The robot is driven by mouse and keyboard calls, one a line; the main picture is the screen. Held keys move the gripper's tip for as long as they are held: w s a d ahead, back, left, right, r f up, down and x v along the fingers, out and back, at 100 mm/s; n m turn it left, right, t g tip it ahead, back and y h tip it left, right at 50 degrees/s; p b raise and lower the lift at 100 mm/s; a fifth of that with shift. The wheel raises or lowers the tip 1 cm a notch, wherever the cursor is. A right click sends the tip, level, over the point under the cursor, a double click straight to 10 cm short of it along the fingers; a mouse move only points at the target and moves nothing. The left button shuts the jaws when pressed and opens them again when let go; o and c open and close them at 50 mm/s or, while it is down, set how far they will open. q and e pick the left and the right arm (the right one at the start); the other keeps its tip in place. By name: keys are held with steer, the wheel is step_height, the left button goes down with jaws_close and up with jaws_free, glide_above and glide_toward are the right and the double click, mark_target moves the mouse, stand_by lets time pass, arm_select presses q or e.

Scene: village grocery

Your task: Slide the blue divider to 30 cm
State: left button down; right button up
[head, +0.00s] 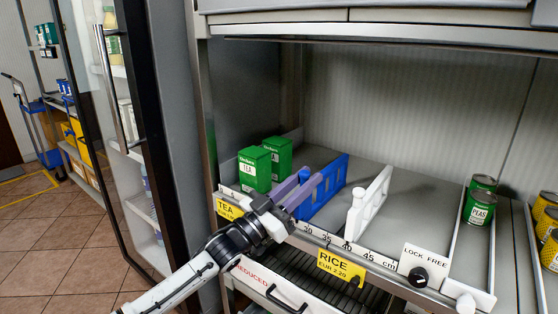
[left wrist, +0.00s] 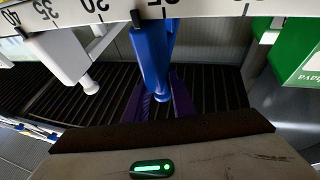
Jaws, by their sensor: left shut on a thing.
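The blue divider (head: 328,185) stands upright on the shelf, between green tea boxes and the white divider (head: 368,205). My left gripper (head: 302,192) is at its front end with purple fingers. The cm scale (head: 345,243) runs along the shelf front. In the left wrist view, the blue divider's dark pointer lies a little to the 25 side of the 30 mark. The white divider (left wrist: 62,50) is close beside it there. My right gripper is not in view.
Two green tea boxes (head: 254,170) stand left of the blue divider. A black knob (head: 418,277) sits under a LOCK FREE label. The shelf between the white divider and the cans is clear.

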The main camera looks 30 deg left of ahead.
arm_select(q)
steer(key=d, duration=0.3)
steer(key=shift+s, duration=0.15)
steer(key=c, duration=1.7)
jaws_free()
steer(key=shift+s+a+f, duration=0.1)
steer(key=v, duration=1)
steer(key=shift+p, duration=0.3)
